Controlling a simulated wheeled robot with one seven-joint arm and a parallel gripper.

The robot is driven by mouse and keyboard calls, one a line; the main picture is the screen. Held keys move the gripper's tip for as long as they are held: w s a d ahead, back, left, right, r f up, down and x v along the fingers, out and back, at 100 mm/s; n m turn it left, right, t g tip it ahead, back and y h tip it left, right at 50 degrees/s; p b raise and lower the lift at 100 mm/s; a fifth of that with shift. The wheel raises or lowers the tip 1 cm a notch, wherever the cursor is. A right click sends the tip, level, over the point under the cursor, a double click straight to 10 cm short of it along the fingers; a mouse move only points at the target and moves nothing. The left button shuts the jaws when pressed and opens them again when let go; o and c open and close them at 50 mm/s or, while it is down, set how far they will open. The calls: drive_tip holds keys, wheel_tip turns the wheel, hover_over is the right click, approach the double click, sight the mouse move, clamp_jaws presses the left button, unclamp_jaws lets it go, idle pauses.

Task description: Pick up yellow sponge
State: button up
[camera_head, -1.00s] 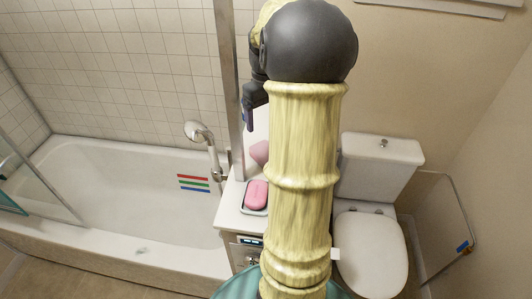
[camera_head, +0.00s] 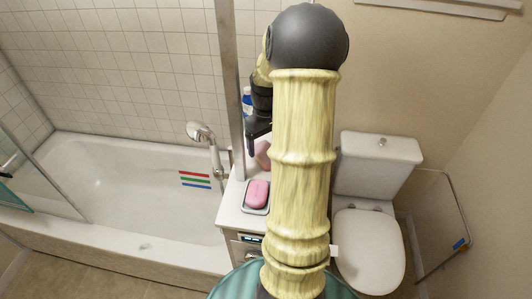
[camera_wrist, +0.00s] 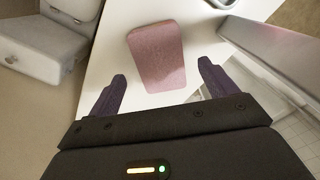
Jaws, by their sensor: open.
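No yellow sponge shows in either view. A pink, rough-looking sponge-like block (camera_wrist: 156,52) is on the white counter (camera_wrist: 108,62) in the wrist view. In the head view part of this pink block (camera_head: 263,154) shows beside my arm, which hides the rest. My gripper (camera_wrist: 160,74) is open and empty, its two dark fingers to the left and right of the block's near end in the picture. I cannot tell the height gap. In the head view my gripper (camera_head: 251,147) is above the back of the counter, partly hidden by my arm.
A pink soap bar (camera_head: 257,193) lies in a dish (camera_head: 246,207) at the counter front. A blue-and-white bottle (camera_head: 246,101) is behind my gripper. A metal post (camera_head: 236,110) and shower head (camera_head: 198,131) stand left, by the bathtub (camera_head: 110,185). The toilet (camera_head: 370,245) is right.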

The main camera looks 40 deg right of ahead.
drive_tip(key=shift+f, duration=1.45)
drive_tip(key=c, duration=1.2)
drive_tip(key=shift+o, duration=0.2)
wheel_tip(320, 180, up, 10)
drive_tip(key=b, duration=0.2)
